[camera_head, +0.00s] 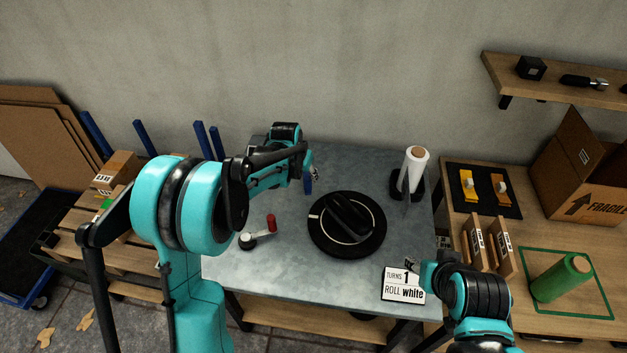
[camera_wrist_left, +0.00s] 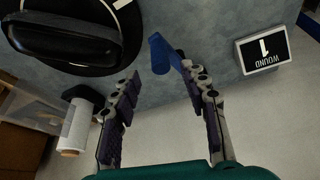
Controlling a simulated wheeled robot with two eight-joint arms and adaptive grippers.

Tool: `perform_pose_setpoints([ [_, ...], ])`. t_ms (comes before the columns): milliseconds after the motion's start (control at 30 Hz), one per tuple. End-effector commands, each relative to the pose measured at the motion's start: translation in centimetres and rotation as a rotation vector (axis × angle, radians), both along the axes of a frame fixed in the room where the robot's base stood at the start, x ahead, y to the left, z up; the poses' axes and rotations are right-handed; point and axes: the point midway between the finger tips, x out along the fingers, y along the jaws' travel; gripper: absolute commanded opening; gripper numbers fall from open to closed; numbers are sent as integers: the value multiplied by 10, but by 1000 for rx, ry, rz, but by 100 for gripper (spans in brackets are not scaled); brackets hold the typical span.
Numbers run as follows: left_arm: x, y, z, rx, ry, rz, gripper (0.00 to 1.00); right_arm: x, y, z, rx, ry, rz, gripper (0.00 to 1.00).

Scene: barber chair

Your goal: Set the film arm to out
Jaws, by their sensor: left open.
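A blue upright bar (camera_head: 307,182) stands at the back of the grey table; it also shows in the left wrist view (camera_wrist_left: 160,54). I cannot tell whether it is the film arm's handle. My left gripper (camera_head: 314,172) is above and beside it; in the left wrist view the open fingers (camera_wrist_left: 160,75) are spread with the bar's end between their tips and nothing held. A white film roll (camera_head: 415,168) stands upright in a black holder at the back right. My right gripper (camera_head: 411,265) is mostly hidden at the table's right front.
A black turntable (camera_head: 375,238) carries a dark object mid-table. A red-handled crank (camera_head: 271,224) is at left front. A TURNS 1, ROLL white sign (camera_head: 403,284) is at right front. A WOUND 1 sign (camera_wrist_left: 263,50) shows in the wrist view.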

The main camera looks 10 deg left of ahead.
Motion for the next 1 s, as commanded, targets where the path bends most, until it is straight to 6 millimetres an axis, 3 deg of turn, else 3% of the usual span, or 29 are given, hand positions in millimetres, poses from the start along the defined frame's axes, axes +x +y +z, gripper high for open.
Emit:
perform_pose_setpoints([
  [400, 23, -5, -60, 0, 0, -1, 44, 0, 0, -24, 0, 0, 0, 45],
  [833, 28, -6, -69, 0, 0, 0, 44, 0, 0, -26, 0, 0, 0, 45],
  [1000, 28, -6, -69, 0, 0, 0, 0, 0, 0, -26, 0, 0, 0, 45],
])
